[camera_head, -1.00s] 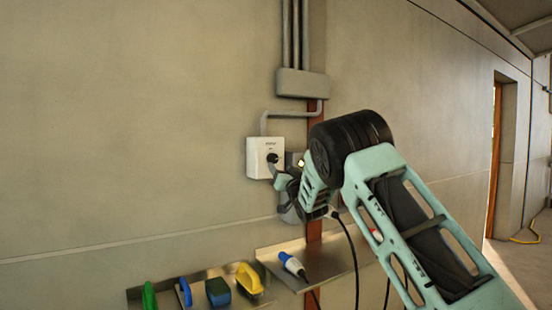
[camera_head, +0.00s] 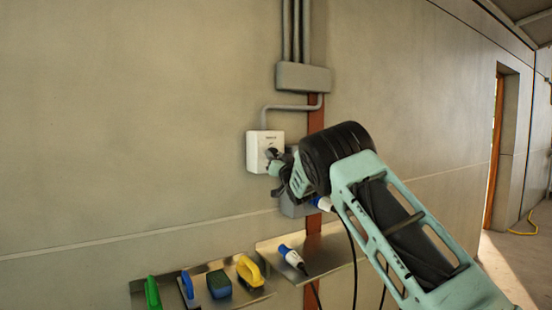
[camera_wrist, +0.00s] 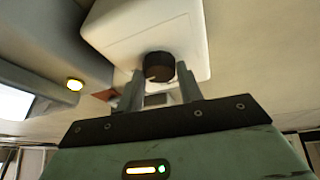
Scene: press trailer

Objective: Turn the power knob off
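The power knob (camera_wrist: 158,67) is a round black dial on a white wall box (camera_wrist: 160,28). In the head view the knob (camera_head: 271,153) sits on the right part of the box (camera_head: 256,141), partly covered by my gripper (camera_head: 277,166). In the wrist view my gripper (camera_wrist: 159,72) is open. Its two fingers stand apart, with their tips just below the left and right sides of the knob. I cannot tell whether either fingertip touches it. Nothing is held.
Below, a metal shelf (camera_head: 325,262) holds a blue-and-white plug (camera_head: 291,257); another holds brushes and a sponge (camera_head: 219,284). Cables hang near my arm. The wall to the left is clear.

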